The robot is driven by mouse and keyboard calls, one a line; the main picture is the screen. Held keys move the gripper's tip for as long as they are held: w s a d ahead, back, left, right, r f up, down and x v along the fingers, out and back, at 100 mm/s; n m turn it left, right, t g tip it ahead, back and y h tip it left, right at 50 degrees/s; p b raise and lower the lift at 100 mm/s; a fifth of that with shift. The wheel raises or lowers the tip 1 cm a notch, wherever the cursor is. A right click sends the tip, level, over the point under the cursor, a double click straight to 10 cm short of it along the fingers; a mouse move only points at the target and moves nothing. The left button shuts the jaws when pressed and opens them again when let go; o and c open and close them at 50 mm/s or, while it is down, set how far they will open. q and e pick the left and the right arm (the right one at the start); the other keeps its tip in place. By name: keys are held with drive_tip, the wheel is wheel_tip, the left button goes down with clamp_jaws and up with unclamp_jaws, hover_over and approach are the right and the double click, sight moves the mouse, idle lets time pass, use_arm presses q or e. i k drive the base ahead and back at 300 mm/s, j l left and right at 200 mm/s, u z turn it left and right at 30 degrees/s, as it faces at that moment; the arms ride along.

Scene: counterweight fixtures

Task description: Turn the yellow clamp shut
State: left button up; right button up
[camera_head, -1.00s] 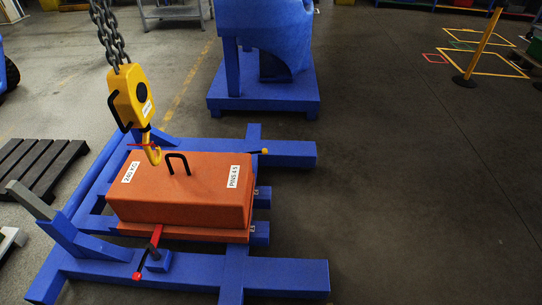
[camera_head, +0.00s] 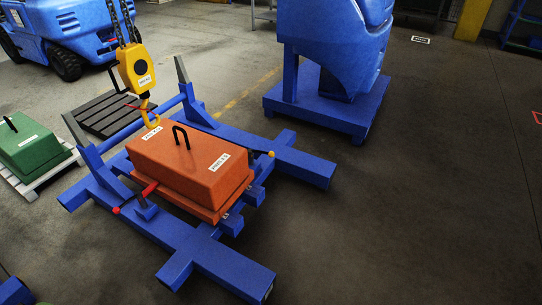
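A small yellow knob (camera_head: 271,154), which looks like the end of the yellow clamp's handle, shows at the right far side of the orange counterweight (camera_head: 185,165). The clamp's body is mostly hidden behind the weight, so I cannot tell whether it is open or shut. The weight has a black handle and white labels and sits on a blue fixture frame (camera_head: 205,255). A red clamp (camera_head: 149,190) with a red-tipped bar is at its near left side. Neither of my grippers is in view.
A yellow hook block (camera_head: 137,68) hangs on a chain over the weight's far left end. A green weight (camera_head: 30,148) on a pale pallet stands left. A blue machine (camera_head: 337,50) stands behind, a blue forklift (camera_head: 60,30) far left. The floor on the right is clear.

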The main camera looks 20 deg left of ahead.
sight(251, 151)
drive_tip(key=i+l+u, duration=0.1)
drive_tip(key=l, duration=0.25)
drive_tip(key=i+l+u, duration=0.15)
drive_tip(key=i+l, duration=0.15)
drive_tip(key=i+l+u, duration=0.1)
drive_tip(key=l, duration=0.35)
drive_tip(key=i+l+u, duration=0.1)
drive_tip(key=i+l, duration=0.15)
drive_tip(key=l, duration=0.15)
